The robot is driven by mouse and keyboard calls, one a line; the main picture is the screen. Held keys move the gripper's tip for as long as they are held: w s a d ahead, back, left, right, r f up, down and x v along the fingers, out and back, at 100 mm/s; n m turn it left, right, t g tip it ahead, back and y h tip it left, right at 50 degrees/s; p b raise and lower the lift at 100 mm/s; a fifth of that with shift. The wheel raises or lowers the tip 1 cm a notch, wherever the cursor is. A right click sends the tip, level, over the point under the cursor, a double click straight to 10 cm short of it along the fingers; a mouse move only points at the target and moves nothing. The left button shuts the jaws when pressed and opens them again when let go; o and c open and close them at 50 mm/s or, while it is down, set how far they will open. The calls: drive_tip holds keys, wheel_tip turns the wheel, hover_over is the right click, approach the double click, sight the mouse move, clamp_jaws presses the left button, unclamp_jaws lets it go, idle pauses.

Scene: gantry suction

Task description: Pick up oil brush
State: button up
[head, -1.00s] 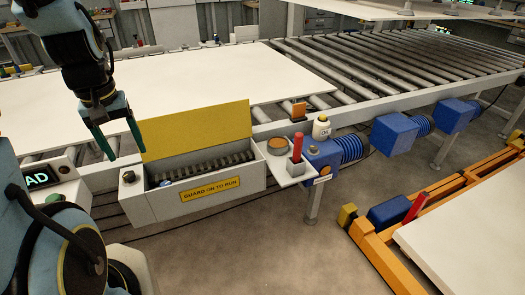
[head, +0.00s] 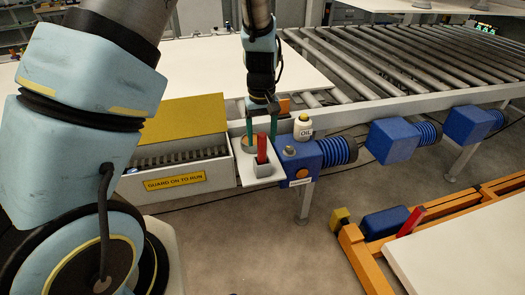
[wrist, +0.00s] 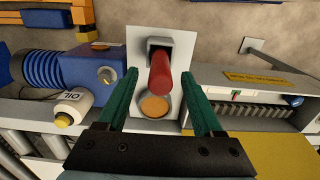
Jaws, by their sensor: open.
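The oil brush shows as a red upright handle (head: 261,148) standing in a small grey holder (head: 262,170) on a white side shelf (head: 252,182). Its lower end is hidden in the holder. My gripper (head: 261,138) points down at the shelf, open, with its two green fingers apart. In the wrist view, the red handle (wrist: 160,74) appears between the fingertips (wrist: 162,72), clear of both. I cannot tell whether the tips reach down around the handle or stay behind it.
A round orange-topped tin (wrist: 154,106) sits beside the holder. The roller conveyor (head: 400,65) runs behind.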

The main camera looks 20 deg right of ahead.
sight(262, 152)
drive_tip(key=shift+s+f+p, duration=0.1)
drive_tip(key=shift+f+p, duration=1.1)
drive_tip(key=shift+f, duration=1.85)
drive_tip(key=shift+c, duration=0.2)
clamp_jaws()
